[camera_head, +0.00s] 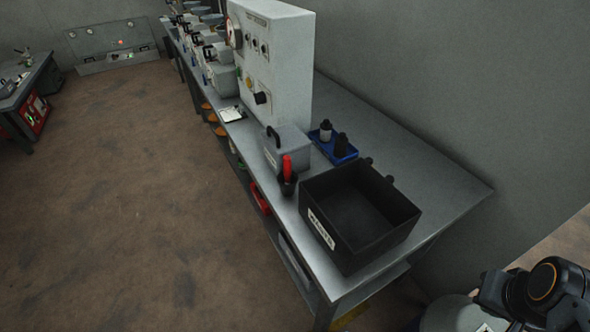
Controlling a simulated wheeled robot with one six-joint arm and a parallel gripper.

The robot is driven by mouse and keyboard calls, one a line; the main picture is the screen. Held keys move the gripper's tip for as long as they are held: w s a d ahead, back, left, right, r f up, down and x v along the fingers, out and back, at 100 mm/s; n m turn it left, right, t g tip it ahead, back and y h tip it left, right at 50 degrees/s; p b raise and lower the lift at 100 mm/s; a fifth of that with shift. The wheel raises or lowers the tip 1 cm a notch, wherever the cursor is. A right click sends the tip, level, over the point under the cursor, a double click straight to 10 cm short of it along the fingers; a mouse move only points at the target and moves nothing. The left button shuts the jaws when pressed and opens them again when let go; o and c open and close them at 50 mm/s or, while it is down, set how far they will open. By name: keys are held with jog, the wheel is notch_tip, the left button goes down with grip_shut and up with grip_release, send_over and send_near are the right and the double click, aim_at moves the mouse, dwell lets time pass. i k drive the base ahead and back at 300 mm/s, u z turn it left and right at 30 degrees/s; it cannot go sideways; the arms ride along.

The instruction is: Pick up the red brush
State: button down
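The red brush (287,167) stands upright in a small black cup (288,186) on the grey workbench (322,266). Only its red upper part shows; its lower end is hidden in the cup. The cup is near the bench's front edge, just left of a large black open box. My arm shows at the bottom right corner as dark links with an orange ring, well apart from the brush. My gripper itself is not visible in this view.
The black box (316,204) stands close right of the cup. A grey case (288,147) is right behind it. A tall white control cabinet (284,70) stands farther back. The brown floor (150,200) left of the bench is clear.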

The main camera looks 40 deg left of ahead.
aim_at(286, 159)
jog(key=z, duration=0.05)
jog(key=k, duration=0.4)
jog(key=u, duration=0.8)
jog(key=i, duration=0.5)
jog(key=u, duration=0.9)
